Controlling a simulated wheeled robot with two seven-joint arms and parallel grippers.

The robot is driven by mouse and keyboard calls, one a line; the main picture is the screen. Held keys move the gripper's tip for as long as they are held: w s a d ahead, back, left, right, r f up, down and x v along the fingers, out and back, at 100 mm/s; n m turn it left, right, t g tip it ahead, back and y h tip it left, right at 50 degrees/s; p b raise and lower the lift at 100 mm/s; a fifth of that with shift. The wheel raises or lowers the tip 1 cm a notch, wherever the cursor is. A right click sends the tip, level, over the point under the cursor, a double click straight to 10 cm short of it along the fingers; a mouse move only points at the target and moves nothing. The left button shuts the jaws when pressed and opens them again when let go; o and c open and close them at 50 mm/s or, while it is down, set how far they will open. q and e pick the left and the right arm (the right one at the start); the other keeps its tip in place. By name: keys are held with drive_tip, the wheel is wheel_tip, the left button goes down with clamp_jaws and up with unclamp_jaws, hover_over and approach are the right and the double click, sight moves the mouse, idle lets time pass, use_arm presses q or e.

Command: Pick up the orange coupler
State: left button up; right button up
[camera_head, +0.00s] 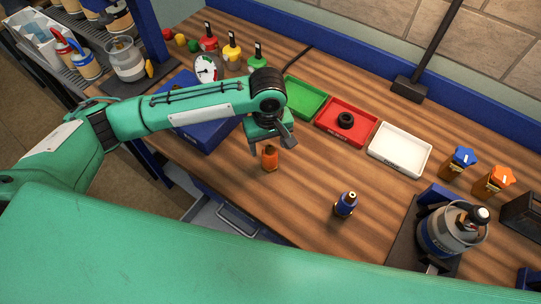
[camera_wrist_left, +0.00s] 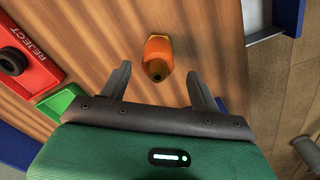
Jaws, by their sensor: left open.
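The orange coupler (camera_head: 269,158) stands upright on the wooden table (camera_head: 310,185), just below my left gripper in the head view. In the left wrist view the coupler (camera_wrist_left: 157,58) shows from above with a dark hole in its end. My left gripper (camera_head: 268,146) is open. In the left wrist view its two fingers (camera_wrist_left: 156,84) are spread, and the coupler lies beyond their tips, roughly centred between them. Nothing is between the fingers. My right gripper does not show in either view.
Green (camera_head: 307,98), red (camera_head: 331,131) and white (camera_head: 400,149) trays line the back; a black ring (camera_head: 345,120) lies in the red one. A blue scale (camera_head: 203,139) sits behind my arm. A gas canister (camera_head: 446,232) stands at right.

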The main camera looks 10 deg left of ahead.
sight(270, 155)
use_arm(q)
drive_tip(key=shift+f, duration=0.3)
wheel_tip(270, 155, down, 4)
drive_tip(key=shift+d+r+p, duration=0.15)
drive_tip(key=shift+r+p, duration=0.05)
drive_tip(key=shift+p, duration=0.65)
drive_tip(key=shift+f, duration=0.5)
drive_tip(key=c, duration=1.2)
